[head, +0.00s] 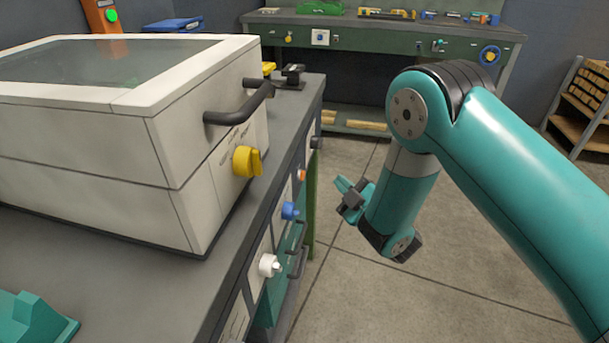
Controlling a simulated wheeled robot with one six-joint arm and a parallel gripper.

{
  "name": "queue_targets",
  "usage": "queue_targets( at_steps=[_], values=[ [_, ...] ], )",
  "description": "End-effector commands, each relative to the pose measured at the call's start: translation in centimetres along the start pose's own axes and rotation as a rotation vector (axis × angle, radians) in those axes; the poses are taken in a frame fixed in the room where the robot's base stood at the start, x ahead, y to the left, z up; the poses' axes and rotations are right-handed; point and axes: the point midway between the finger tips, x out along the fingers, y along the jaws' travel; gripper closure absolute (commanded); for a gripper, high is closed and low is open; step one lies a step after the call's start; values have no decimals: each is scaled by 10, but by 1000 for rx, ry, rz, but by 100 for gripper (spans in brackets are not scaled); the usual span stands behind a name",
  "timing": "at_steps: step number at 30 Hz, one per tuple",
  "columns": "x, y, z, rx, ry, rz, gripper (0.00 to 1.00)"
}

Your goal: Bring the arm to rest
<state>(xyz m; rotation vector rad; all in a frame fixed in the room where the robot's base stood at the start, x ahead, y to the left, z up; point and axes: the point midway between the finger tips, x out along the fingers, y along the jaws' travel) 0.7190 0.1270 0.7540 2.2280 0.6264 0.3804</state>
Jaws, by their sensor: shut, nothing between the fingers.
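My teal arm reaches in from the right edge in the head view and bends down at a dark-banded joint. My gripper (345,188) is at the end of the wrist, left of the lower link, over the open floor just right of the workbench. Its fingers look closed and hold nothing. It is apart from the bench front and its knobs. The fingertips are small and partly dark in this view.
A white machine with a glass lid (90,148), black handle (238,112) and yellow knob (247,161) stands on the grey workbench (120,290). A green bench (385,40) stands behind, a shelf (585,105) at right. The floor (450,280) between is clear.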

Motion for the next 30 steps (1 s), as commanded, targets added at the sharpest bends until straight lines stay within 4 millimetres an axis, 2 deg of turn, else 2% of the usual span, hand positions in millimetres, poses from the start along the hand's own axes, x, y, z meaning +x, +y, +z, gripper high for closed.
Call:
queue_targets(
  at_steps=[12, 14, 20, 22, 26, 30],
  values=[
    [1, 4, 0, 8, -11, 5, 100],
    [4, 14, 0, 30, -44, 18, 100],
    [6, 78, 0, 259, -334, 70, 100],
    [-4, 97, -5, 382, -462, 63, 100],
    [-35, 114, -27, 602, -673, -12, 100],
    [-85, 116, -71, 802, -860, -172, 100]
  ],
)
